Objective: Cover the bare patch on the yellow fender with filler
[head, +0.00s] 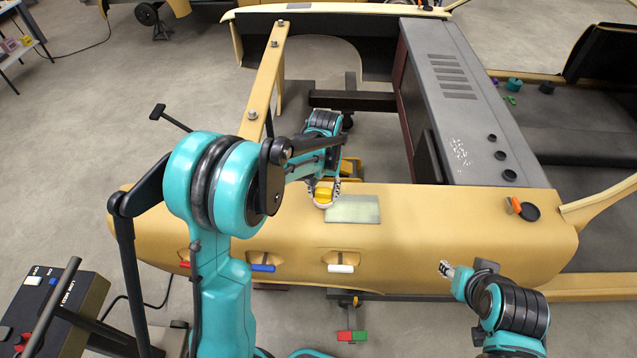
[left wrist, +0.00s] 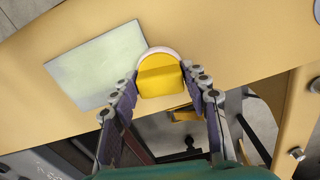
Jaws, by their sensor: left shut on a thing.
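The yellow fender (head: 450,220) lies across the middle of the head view. Its bare patch is a flat grey-green rectangle (head: 358,209), which also shows in the left wrist view (left wrist: 85,70). My left gripper (head: 325,190) is shut on a yellow block with a round pale pad under it (left wrist: 160,78). The pad is at the patch's left edge in the head view and beside its right edge in the wrist view. I cannot tell whether it touches the fender. My right gripper (head: 449,269) is in front of the fender; its finger opening is unclear.
Recesses along the fender's front hold red, blue (head: 263,268) and white (head: 341,269) handles. An orange-handled item (head: 514,205) and a black disc (head: 530,212) lie at its right end. A grey panel (head: 470,120) stands behind. A control box (head: 58,305) is lower left.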

